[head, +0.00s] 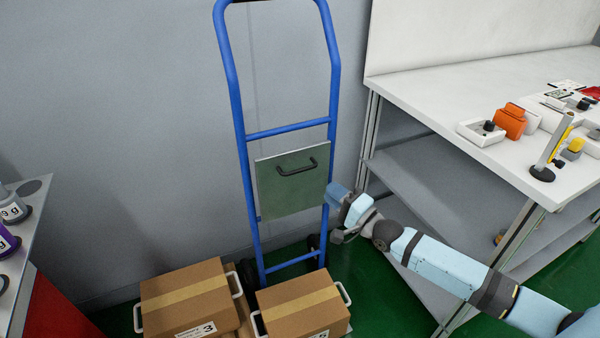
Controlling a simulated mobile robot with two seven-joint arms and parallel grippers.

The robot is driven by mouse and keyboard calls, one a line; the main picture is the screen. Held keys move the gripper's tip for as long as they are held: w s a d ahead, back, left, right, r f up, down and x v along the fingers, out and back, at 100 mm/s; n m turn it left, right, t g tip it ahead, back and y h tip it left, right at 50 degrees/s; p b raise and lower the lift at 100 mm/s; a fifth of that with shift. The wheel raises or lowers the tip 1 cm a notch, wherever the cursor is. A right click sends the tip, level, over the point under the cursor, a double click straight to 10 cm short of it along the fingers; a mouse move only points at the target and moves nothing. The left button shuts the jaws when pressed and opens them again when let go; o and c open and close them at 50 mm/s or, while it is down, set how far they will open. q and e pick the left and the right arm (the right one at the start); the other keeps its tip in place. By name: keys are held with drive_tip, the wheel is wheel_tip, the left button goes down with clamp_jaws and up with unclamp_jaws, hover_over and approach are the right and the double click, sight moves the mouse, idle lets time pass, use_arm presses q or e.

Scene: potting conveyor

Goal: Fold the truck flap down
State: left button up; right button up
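The blue hand truck (290,129) stands upright against the grey wall. Its grey-green flap (290,195) is folded up flat against the frame, with a dark handle (297,168) near its upper edge. My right gripper (337,194) is just right of the flap, beside the truck's right upright, at about mid-flap height. From here I cannot tell whether it touches the frame or whether its fingers are open. My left gripper is not in view.
Cardboard boxes (190,296) and (300,305) with white handles sit in front of the truck's base. A white workbench (440,100) with small items stands at right. A bench corner (30,225) with containers is at left. Green floor shows between.

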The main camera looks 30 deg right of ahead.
sight(302, 169)
drive_tip(key=b+x, duration=0.2)
drive_tip(key=x, duration=0.9)
drive_tip(key=shift+w, duration=0.1)
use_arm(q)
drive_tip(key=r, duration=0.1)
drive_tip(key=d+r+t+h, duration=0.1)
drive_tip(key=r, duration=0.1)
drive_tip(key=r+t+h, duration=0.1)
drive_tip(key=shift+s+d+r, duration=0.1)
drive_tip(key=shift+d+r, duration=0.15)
use_arm(e)
clamp_jaws()
